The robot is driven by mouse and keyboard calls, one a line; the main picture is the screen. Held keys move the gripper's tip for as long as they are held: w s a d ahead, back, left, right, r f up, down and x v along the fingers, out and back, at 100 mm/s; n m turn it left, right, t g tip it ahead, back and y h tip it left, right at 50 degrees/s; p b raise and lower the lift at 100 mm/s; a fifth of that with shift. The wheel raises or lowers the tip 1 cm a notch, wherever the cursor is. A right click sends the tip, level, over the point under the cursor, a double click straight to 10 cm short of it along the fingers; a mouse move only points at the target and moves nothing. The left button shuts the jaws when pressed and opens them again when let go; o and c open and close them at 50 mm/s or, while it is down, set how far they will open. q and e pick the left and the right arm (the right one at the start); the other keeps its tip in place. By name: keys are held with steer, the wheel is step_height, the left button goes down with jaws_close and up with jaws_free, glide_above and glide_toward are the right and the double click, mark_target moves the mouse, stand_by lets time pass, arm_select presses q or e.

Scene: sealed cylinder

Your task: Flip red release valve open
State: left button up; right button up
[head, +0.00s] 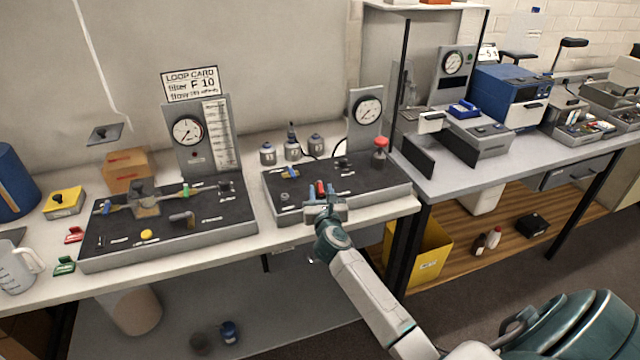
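A small red handle (320,187), which looks like the red release valve, stands near the front of the right-hand dark panel (375,182). My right gripper (321,194) is at this handle, reaching in from the front edge of the bench. Its fingertips appear on either side of the red part, with small blue patches beside it. The view is too small to tell whether they touch it or how far they are apart. The gripper partly hides the handle's base. My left gripper is out of view.
On the same panel are a yellow-and-blue valve (290,173), a red-topped fitting (380,152) and an upright gauge (367,111). A second panel (170,236) with a larger gauge (187,130) lies to the left. Small metal canisters (292,150) stand behind.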

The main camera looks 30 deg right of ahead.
mark_target(321, 185)
steer(key=shift+x, duration=1.55)
steer(key=shift+c, duration=0.2)
jaws_close()
steer(key=y+p, duration=0.1)
steer(key=n+t+y+p, duration=0.1)
steer(key=p, duration=0.1)
steer(key=shift+d+r+n, duration=0.2)
steer(key=shift+r+n, duration=0.05)
steer(key=shift+n, duration=0.05)
steer(key=shift+f+n+y+p, duration=0.2)
steer(key=shift+n+y+p, duration=0.3)
steer(key=shift+y, duration=0.4)
steer(key=shift+o, duration=0.2)
jaws_free()
